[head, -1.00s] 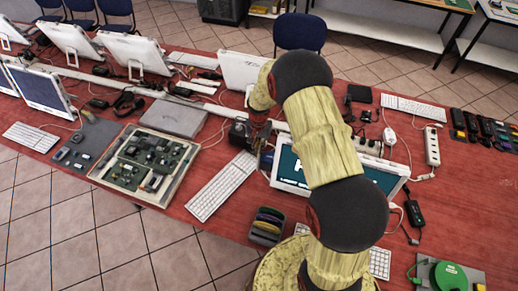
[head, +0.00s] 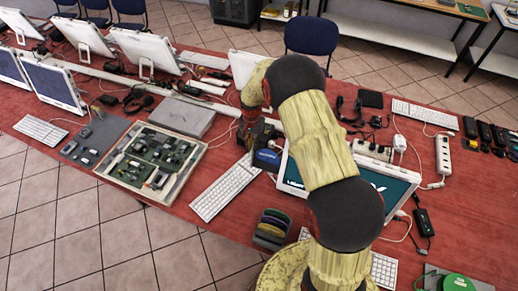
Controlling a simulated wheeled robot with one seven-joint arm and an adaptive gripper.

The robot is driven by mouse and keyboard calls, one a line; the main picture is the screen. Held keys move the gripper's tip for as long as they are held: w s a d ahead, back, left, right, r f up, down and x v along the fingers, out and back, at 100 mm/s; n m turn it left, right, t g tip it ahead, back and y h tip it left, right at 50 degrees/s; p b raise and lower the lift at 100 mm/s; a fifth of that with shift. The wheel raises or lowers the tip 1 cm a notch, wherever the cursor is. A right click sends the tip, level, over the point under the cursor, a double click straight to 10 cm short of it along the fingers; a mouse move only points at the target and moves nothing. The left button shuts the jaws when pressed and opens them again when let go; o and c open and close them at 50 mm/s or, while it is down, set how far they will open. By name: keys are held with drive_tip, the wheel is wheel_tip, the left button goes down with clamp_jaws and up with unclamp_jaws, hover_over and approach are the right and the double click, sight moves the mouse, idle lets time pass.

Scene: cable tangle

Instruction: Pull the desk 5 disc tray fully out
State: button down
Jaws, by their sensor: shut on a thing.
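The desk 5 computer is a white unit with a teal screen (head: 392,188), partly hidden behind my arm. My gripper (head: 262,152) is at its left edge, low over the red desk. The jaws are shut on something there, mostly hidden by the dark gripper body. A small blue piece (head: 267,157) shows between the gripper and the computer's edge; I cannot tell whether it belongs to the gripper or the tray. The disc tray itself cannot be made out clearly, nor how far out it is.
A white keyboard (head: 226,187) lies left of the gripper, close to it. A framed circuit board (head: 153,166) lies further left. A rack of coloured discs (head: 272,228) stands at the front edge. Cables and a power strip (head: 442,153) lie to the right.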

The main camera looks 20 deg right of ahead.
drive_tip(key=c, duration=1.9)
unclamp_jaws()
wheel_tip(320, 180, up, 12)
drive_tip(key=shift+s+f, duration=0.1)
